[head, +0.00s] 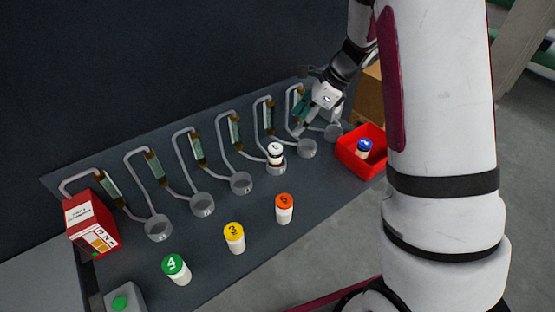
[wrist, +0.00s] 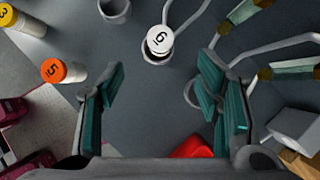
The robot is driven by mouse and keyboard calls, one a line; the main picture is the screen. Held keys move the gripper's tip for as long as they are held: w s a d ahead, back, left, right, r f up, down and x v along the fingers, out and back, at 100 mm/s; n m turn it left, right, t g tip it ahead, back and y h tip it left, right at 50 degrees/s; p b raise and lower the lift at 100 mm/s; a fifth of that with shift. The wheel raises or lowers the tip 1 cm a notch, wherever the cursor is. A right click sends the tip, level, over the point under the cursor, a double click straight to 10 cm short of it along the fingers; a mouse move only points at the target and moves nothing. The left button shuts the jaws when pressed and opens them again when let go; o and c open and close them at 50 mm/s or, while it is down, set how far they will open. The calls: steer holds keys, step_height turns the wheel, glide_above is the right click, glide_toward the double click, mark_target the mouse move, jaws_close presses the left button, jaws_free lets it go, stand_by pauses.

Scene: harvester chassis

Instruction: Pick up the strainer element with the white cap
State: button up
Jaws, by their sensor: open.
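The strainer element with the white cap (head: 275,149) stands in one of the grey cups on the dark bench. In the wrist view its numbered white cap (wrist: 160,39) is at the top middle, with the cup rim around its lower part. My gripper (head: 304,111) is at the right end of the row of cups, above the bench. In the wrist view the teal-padded fingers of my gripper (wrist: 162,68) are wide apart with nothing between them. The white-capped element lies ahead of the fingertips, apart from them.
Green (head: 176,268), yellow (head: 234,238) and orange (head: 284,208) capped elements stand on the front of the bench. A red bin (head: 373,172) at right holds a blue-capped element (head: 363,148). Bent pipes with glass tubes (head: 197,146) rise behind the cups. A red box (head: 91,222) stands at left.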

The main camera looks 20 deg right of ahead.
glide_toward(276, 147)
steer(key=x, duration=0.4)
steer(key=shift+s+f, duration=0.1)
steer(key=shift+f, duration=0.25)
steer(key=shift+p+x, duration=0.4)
steer(key=shift+x, duration=2.55)
steer(key=shift+a+r, duration=0.1)
jaws_close()
